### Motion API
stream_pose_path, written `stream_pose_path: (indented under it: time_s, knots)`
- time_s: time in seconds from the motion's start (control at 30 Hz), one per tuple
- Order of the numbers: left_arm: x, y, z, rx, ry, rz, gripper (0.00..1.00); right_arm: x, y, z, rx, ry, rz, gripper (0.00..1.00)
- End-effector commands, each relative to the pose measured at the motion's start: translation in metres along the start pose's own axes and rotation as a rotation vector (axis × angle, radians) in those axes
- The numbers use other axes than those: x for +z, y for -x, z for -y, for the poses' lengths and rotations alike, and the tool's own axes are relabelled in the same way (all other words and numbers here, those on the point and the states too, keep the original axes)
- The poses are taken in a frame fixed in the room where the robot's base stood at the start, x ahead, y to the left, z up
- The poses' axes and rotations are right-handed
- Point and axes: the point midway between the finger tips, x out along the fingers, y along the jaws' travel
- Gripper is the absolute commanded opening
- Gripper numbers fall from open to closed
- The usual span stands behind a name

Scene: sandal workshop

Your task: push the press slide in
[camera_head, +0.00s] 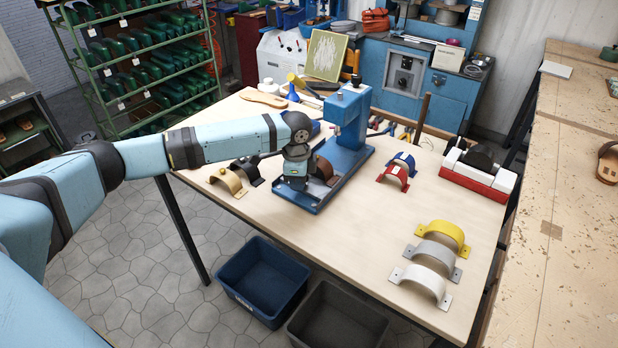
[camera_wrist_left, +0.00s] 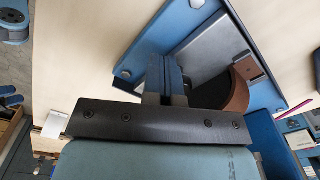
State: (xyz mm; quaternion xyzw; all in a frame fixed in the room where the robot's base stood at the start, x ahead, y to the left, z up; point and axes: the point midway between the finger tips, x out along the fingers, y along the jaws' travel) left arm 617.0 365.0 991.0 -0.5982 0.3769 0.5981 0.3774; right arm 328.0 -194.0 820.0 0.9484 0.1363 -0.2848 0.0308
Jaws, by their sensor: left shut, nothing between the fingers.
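The blue press (camera_head: 347,125) stands on the wooden table, its base (camera_head: 338,190) reaching forward. A brown curved strap (camera_head: 324,168) sits on the base and shows in the left wrist view (camera_wrist_left: 238,92). A grey plate (camera_wrist_left: 205,62), which looks like the press slide, lies in the base beside the strap. How far in it sits I cannot tell. My left gripper (camera_head: 295,182) is low over the front of the base, at the left of the strap. Its fingers (camera_wrist_left: 166,75) are shut and empty. Whether they touch the slide is unclear. My right gripper is not in view.
Gold (camera_head: 227,181) and black (camera_head: 246,170) straps lie left of the press. Red (camera_head: 394,178) and blue (camera_head: 404,160) ones lie right, with yellow (camera_head: 444,232), grey and white ones nearer the front. Two bins (camera_head: 262,281) stand on the floor.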

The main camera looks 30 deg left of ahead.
Motion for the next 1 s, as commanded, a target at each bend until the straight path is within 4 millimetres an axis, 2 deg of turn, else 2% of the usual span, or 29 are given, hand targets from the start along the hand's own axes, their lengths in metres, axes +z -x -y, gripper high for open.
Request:
stream_pose_path:
  time_s: [1.0]
  knots:
    - [-0.036, 0.000, 0.063, -0.001, 0.001, 0.000, 0.00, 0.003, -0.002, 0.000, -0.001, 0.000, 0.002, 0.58]
